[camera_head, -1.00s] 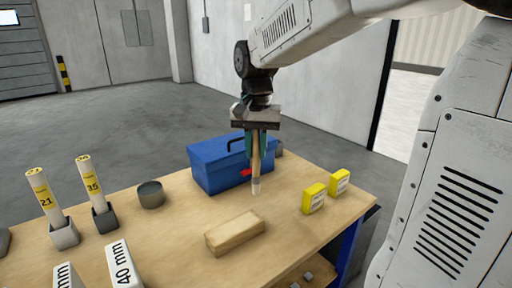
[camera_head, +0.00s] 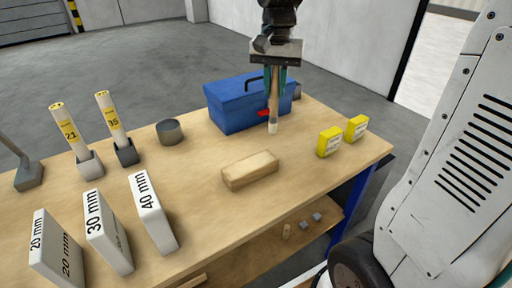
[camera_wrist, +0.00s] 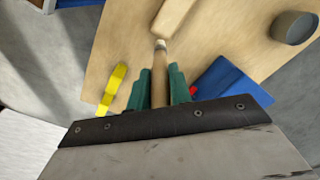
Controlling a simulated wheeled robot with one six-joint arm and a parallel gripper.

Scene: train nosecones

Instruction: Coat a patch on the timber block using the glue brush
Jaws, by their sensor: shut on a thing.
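The timber block (camera_head: 250,171) lies flat on the workbench, near its middle; in the wrist view the block (camera_wrist: 175,17) shows at the top edge. My gripper (camera_head: 273,88) is shut on the glue brush (camera_head: 273,115), which hangs upright with its pale tip down. In the wrist view the brush (camera_wrist: 159,72) sits between the teal fingers, its tip pointing toward the block. The tip is behind and slightly right of the block in the head view, apart from it. Whether glue is on the tip cannot be told.
A blue toolbox (camera_head: 230,110) stands just behind the brush. Two yellow boxes (camera_head: 330,141) stand to the right. A grey pot (camera_head: 169,131), two tubes in holders (camera_head: 88,164) and white thickness blocks (camera_head: 152,215) stand left. The workbench (camera_head: 215,225) is clear around the block.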

